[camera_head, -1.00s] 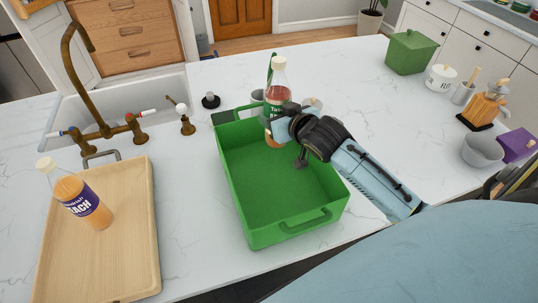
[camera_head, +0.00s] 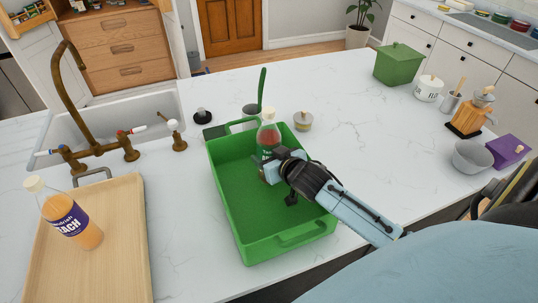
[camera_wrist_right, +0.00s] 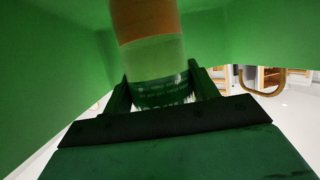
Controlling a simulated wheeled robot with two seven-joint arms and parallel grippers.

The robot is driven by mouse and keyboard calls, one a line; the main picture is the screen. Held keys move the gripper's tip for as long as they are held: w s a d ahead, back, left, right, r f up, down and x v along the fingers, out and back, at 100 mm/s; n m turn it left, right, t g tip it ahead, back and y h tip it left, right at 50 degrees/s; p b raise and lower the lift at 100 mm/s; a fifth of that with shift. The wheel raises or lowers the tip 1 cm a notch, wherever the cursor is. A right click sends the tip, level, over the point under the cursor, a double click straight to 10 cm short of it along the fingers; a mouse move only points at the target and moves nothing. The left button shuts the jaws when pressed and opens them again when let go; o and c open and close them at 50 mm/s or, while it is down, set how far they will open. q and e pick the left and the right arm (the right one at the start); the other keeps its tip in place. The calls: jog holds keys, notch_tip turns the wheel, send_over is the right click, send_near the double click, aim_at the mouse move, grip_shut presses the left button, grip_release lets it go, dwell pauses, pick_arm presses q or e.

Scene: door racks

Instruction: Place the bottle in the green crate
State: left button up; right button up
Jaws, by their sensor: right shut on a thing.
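A bottle (camera_head: 268,137) with a white cap, reddish-brown contents and a green label stands upright inside the green crate (camera_head: 227,218), near its far end. My right gripper (camera_head: 268,168) is shut on this bottle low down, inside the crate. In the right wrist view the bottle (camera_wrist_right: 150,50) sits between the two fingers, and the green crate walls (camera_wrist_right: 50,70) surround it. I cannot tell whether its base touches the crate floor. A second bottle (camera_head: 66,215), with orange contents and a purple label, stands on the wooden tray (camera_head: 110,265). My left gripper is not in view.
A sink (camera_head: 110,115) with a brass faucet (camera_head: 75,85) is at the back left. A small lidded jar (camera_head: 303,121) stands right of the crate. A green lidded box (camera_head: 399,64), grey bowl (camera_head: 472,156) and purple box (camera_head: 508,150) are farther right.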

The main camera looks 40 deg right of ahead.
jog(key=o, duration=1.4)
jog(key=shift+f, duration=0.1)
jog(key=shift+r, duration=0.2)
jog(key=shift+s, duration=0.4)
jog(key=v, duration=0.6)
jog(key=shift+s+r, duration=0.2)
jog(key=shift+s, duration=0.15)
